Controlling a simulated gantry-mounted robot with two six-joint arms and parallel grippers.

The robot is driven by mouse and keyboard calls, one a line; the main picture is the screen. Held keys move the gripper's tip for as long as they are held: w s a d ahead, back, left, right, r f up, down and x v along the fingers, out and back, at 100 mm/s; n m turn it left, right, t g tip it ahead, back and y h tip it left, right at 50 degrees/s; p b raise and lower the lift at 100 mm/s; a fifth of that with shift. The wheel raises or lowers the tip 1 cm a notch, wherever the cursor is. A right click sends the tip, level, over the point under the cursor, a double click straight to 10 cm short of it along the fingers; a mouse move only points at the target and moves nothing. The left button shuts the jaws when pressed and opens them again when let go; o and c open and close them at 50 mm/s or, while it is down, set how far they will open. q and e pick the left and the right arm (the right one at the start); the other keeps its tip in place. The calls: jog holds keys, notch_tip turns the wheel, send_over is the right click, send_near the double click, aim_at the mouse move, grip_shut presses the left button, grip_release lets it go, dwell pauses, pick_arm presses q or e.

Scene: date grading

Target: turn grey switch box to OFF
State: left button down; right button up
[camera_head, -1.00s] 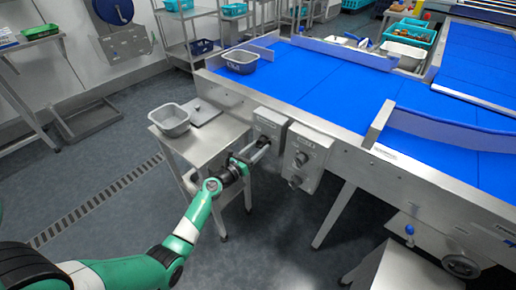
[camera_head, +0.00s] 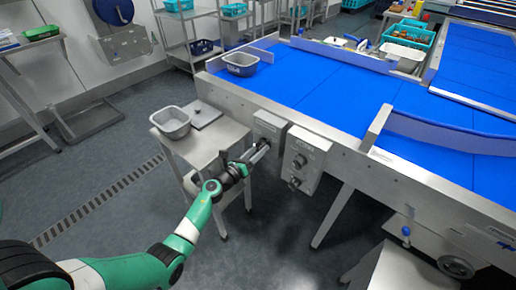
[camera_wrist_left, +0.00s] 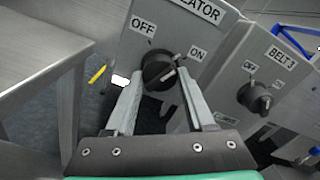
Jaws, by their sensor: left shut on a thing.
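A grey switch box (camera_head: 268,128) is fixed to the near side of the conveyor. In the left wrist view, its face (camera_wrist_left: 208,30) has a label ending in "LATOR", with OFF at upper left and ON at right. Its black round knob (camera_wrist_left: 158,70) has a pale mark at its lower right, on the ON side. My left gripper (camera_head: 261,148) is at the front of this box. In the left wrist view, its fingers (camera_wrist_left: 160,82) are on either side of the knob, shut on it. The right gripper is not in view.
A second switch box (camera_head: 304,160), labelled BELT 3, sits close on the right with its own black knob (camera_wrist_left: 255,97). A steel stand (camera_head: 215,148) with a grey tub (camera_head: 171,125) is to the left. The blue belt (camera_head: 330,85) runs behind the boxes.

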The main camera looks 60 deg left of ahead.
pick_arm(q)
jog(key=n+p, duration=0.1)
jog(key=n, duration=0.2)
jog(key=shift+r+n+p, duration=0.15)
jog(key=shift+n+p, duration=0.15)
jog(key=shift+n, duration=0.1)
jog(key=n+p, duration=0.1)
jog(key=n, duration=0.2)
jog(key=shift+n, duration=0.3)
jog(key=n+p, duration=0.2)
jog(key=n, duration=0.2)
jog(key=shift+n+p, duration=0.4)
jog(key=shift+n, duration=1)
jog(key=shift+c, duration=1.3)
grip_release()
